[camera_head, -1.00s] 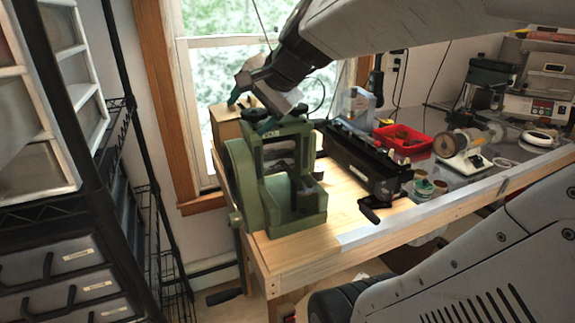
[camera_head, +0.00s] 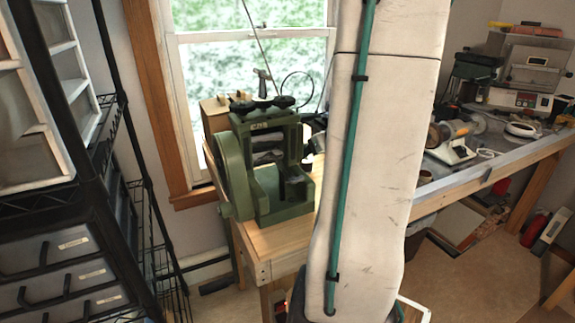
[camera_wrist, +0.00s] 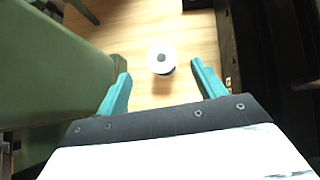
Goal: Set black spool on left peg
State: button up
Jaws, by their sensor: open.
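My gripper (camera_wrist: 160,70) shows in the wrist view with its two teal fingers spread apart and nothing held between them. A small round piece (camera_wrist: 161,60) with a white top, a dark centre and a darker lower edge stands on the wooden bench top beyond and between the fingertips. It looks like a spool, but I cannot tell for sure that it is the black spool. In the head view my arm covers the middle of the bench, so the gripper and this piece are hidden there. I cannot make out the left peg in either view.
A green rolling mill (camera_head: 275,185) stands at the bench's left end; its green body (camera_wrist: 45,60) is close on the left in the wrist view. A black machine (camera_wrist: 262,60) borders the right. A wooden box (camera_head: 214,114) stands behind the mill. Drawers (camera_head: 70,255) stand left.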

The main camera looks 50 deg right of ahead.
aim_at(307, 159)
jog(key=x, duration=0.7)
jog(key=shift+s+f, duration=0.1)
jog(key=shift+f, duration=0.25)
jog(key=c, duration=1.1)
jog(key=shift+r, duration=0.1)
